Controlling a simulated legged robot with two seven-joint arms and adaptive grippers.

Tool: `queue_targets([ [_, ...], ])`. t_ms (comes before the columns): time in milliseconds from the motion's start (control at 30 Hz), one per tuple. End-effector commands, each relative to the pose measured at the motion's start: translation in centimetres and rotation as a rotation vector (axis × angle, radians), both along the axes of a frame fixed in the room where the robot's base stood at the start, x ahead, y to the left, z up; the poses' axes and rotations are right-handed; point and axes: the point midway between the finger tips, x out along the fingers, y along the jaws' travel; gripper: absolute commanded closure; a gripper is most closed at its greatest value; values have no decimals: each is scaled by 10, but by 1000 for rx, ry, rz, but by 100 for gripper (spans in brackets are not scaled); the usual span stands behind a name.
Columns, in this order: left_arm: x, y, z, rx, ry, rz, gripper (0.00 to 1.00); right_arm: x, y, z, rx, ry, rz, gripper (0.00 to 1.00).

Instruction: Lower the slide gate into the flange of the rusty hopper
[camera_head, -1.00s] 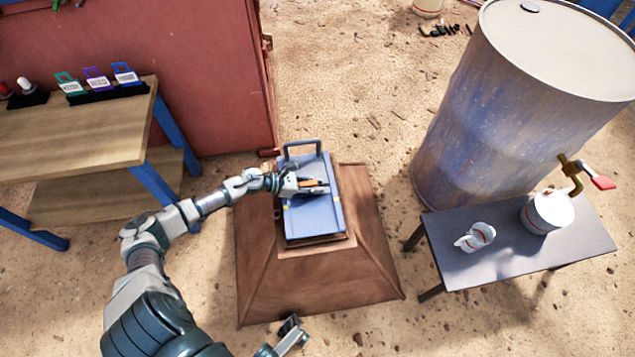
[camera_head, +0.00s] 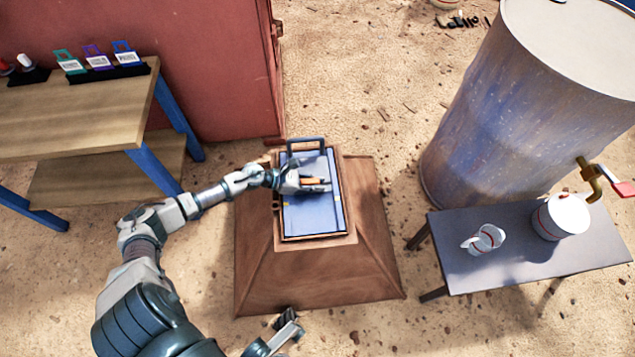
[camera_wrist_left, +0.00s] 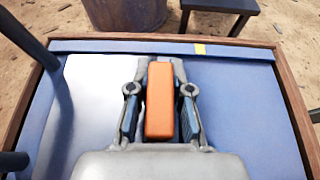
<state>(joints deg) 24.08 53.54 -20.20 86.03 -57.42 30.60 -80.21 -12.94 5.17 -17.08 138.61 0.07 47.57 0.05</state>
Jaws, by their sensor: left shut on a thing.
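The slide gate (camera_head: 312,215) is a blue plate with a dark blue loop at its far end and an orange grip in its middle. It lies about level inside the rim of the rusty hopper's flange (camera_head: 347,205), and brown edges frame it in the left wrist view too. Whether it rests on the bottom of the flange I cannot tell. My left gripper (camera_head: 316,184) is shut on the orange grip (camera_wrist_left: 160,100), with a finger on each side of it. Part of my right gripper (camera_head: 287,328) shows at the bottom of the head view, apart from the hopper (camera_head: 265,275); its jaws are unclear.
A wooden bench (camera_head: 70,120) with coloured tags stands at the left. A red container wall (camera_head: 190,60) is behind. At the right are a large worn barrel (camera_head: 520,110) with a tap and a low grey table (camera_head: 520,265) holding a mug and a white pot. Sandy ground lies between.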

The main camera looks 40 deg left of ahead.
Motion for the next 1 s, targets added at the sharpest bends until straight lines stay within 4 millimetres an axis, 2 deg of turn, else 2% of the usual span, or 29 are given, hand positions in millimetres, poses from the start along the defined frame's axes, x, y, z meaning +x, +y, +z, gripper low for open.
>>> queue_targets([
  [33, 2, 0, 3, -2, -5, 1, 100, 0, 0, 1, 0, -1, 0, 54],
  [67, 2, 0, 3, -2, -5, 1, 76, 0, 0, 1, 0, -1, 0, 54],
  [167, 1, 0, 2, -2, -3, 1, 52, 0, 0, 0, 0, 0, 0, 54],
  [567, -7, 5, -1, 0, 8, 0, 52, 1, 1, 0, 0, 1, 0, 54],
  [1000, -65, 55, 33, 1, 6, -1, 52, 1, 0, -1, -1, 2, 0, 54],
])
